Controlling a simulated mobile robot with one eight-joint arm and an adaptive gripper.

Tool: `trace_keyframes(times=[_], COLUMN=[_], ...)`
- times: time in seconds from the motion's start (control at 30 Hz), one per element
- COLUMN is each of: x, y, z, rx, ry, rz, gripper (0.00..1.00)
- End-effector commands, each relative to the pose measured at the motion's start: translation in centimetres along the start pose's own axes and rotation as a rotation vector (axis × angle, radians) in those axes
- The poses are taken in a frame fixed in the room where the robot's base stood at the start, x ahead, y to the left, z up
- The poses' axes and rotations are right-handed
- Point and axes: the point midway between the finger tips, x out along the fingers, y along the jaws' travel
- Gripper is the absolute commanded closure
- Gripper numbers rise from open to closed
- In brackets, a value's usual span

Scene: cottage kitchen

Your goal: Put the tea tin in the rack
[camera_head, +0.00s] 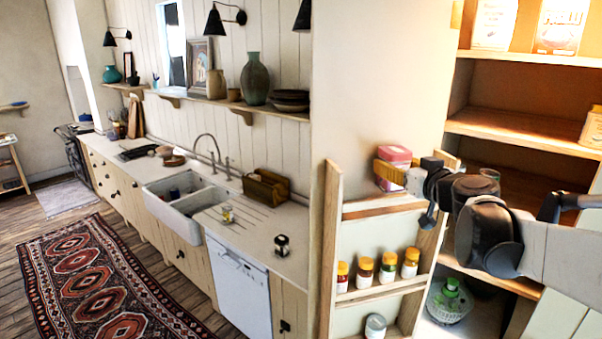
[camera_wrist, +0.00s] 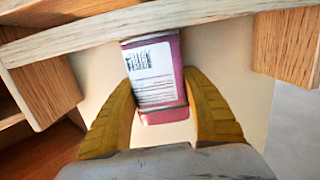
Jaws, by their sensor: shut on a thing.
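The tea tin (camera_head: 397,153) is pink; a white printed label shows on it in the wrist view (camera_wrist: 152,75). My gripper (camera_head: 388,172) is shut on it, with one yellow finger on each side (camera_wrist: 157,88). The rack (camera_head: 333,240) is a wooden wall rack with rails. In the head view the tin is at the rack's upper level, just above the top rail, between the side posts. In the wrist view the tin's far end meets the edge of a wooden rail (camera_wrist: 215,22). I cannot tell whether they touch. My gripper hides part of the tin.
Several yellow-capped spice jars (camera_head: 365,272) stand on the rack's lower shelf, and a silver-lidded jar (camera_head: 375,326) is below them. Open wooden shelves (camera_head: 525,128) are on the right. A counter with a sink (camera_head: 185,200) runs along the left.

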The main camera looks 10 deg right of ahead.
Motion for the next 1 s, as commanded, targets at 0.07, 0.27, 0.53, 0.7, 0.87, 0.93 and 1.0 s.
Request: trace_keyframes(times=[0.07,0.27,0.53,0.7,0.87,0.93,1.0], x=[0.2,0.6,0.6,0.7,0.6,0.6,0.6], y=[-0.1,0.0,-0.1,-0.1,-0.1,-0.1,-0.1], z=[0.6,3.5,4.0,4.5,4.4,4.3,4.3], rx=[0.0,0.0,0.0,0.0,-0.001,-0.001,-0.001], ry=[0.0,0.0,0.0,0.0,0.0,0.0,0.0], rz=[0.0,0.0,0.0,0.0,0.0,0.0,0.0], gripper=[0.85,0.85,0.85,0.85,0.25,0.25,0.25])
